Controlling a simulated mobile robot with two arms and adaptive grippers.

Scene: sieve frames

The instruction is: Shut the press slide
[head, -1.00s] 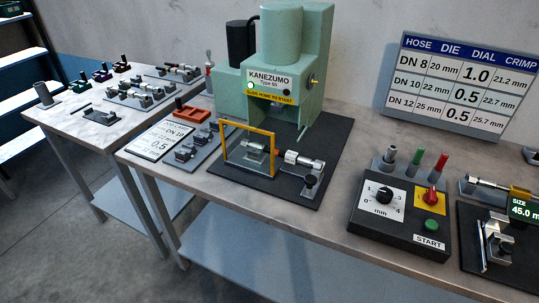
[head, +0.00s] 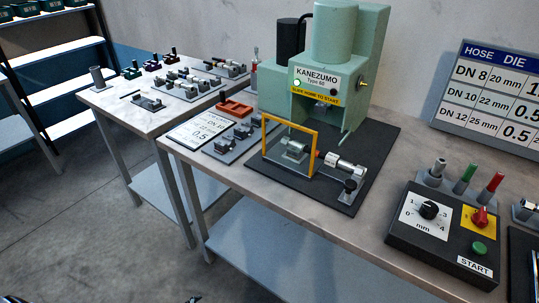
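The green press (head: 335,60), marked KANEZUMO Type 60, stands on a black base plate (head: 375,165) on the near bench. Its yellow label reads SLIDE HOME TO START, and a small pale lamp is beside the nameplate. The slide shows its upright yellow frame (head: 291,120) out in front of the press, near the bench's front edge. A metal die part (head: 294,150) is seen through the frame, and a silver fitting (head: 343,166) lies to its right.
A control box (head: 445,235) with a dial, red knob and green START button is right of the press. An orange holder (head: 234,108), a printed card (head: 198,127) and small metal parts lie left. A second bench (head: 125,110) with several fixtures stands further left.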

